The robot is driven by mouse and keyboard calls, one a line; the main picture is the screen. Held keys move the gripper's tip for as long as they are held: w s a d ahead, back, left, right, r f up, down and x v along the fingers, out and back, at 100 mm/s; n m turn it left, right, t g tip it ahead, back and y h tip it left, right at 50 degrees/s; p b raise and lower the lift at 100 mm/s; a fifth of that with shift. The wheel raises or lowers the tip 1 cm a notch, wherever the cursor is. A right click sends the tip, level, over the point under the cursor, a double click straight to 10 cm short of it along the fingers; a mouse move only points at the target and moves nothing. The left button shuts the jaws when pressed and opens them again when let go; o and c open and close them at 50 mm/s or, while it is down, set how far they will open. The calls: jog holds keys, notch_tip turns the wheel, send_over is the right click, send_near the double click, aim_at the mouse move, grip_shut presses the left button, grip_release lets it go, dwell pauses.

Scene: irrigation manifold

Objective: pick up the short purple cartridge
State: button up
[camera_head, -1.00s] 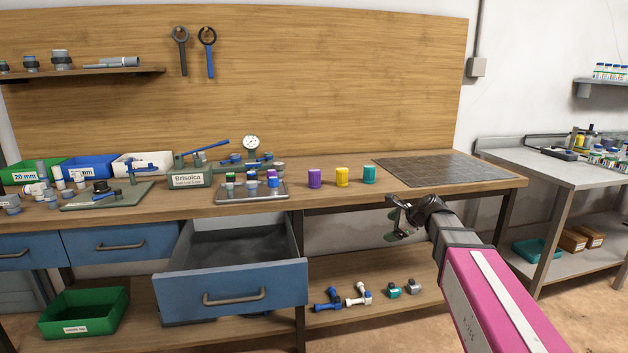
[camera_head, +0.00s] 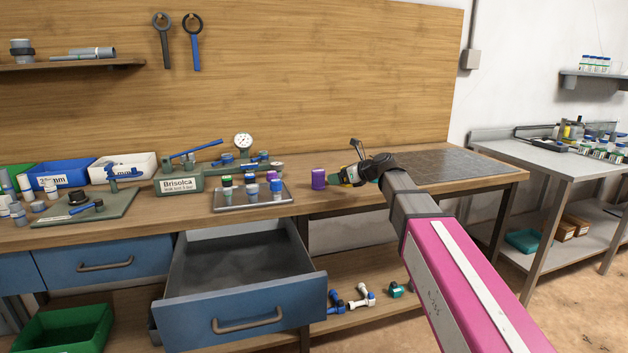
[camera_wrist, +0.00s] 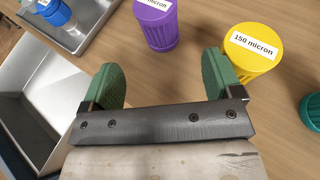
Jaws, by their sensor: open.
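The short purple cartridge (camera_head: 318,179) stands upright on the workbench, between the grey tray and my gripper. In the wrist view the purple cartridge (camera_wrist: 157,23) is at the top centre, beyond the fingertips, with a white label ending in "micron". My gripper (camera_head: 350,170) is just right of it in the head view. In the wrist view my gripper (camera_wrist: 164,80) shows two green fingers spread apart with nothing between them. The yellow cartridge (camera_wrist: 252,50), labelled "150 micron", stands close by the right finger. In the head view the gripper mostly hides it.
A metal tray (camera_head: 232,207) with several small cartridges stands left of the purple one. A teal cartridge (camera_wrist: 311,110) is at the right edge of the wrist view. An open drawer (camera_head: 243,312) juts out below. A dark mat (camera_head: 445,166) covers the bench's right end.

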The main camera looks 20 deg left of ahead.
aim_at(324, 179)
jog(key=x, duration=1)
jog(key=c, duration=1.1)
